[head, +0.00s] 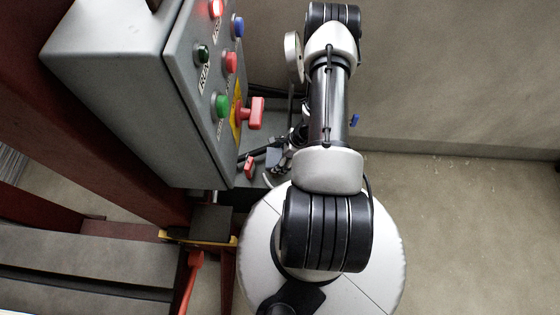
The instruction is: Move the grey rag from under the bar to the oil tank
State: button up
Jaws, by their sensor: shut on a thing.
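My gripper (275,167) shows only in part, low beside the right side of the grey control box and partly behind my arm. It is shut on a small grey piece of cloth, the grey rag (270,180), of which only a little shows at the fingers. Most of the rag is hidden by my arm and the white round body part below. I cannot make out the bar or the oil tank for certain in this view.
The grey control box (120,95) with coloured buttons and a red knob (254,113) stands close left of my arm. Dark red beams (60,130), a red-handled lever (193,268) and grey slabs (80,257) lie at left. The concrete floor (470,230) at right is clear.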

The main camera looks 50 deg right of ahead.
jog(key=shift+f+b, duration=0.65)
jog(key=shift+f, duration=1.4)
jog(key=shift+f, duration=0.15)
jog(key=o, duration=1.1)
jog(key=shift+c, duration=0.2)
jog(key=shift+r, duration=0.2)
jog(key=p+v, duration=0.3)
jog(key=v, duration=0.9)
jog(key=shift+p, duration=0.35)
jog(key=shift+f, duration=0.1)
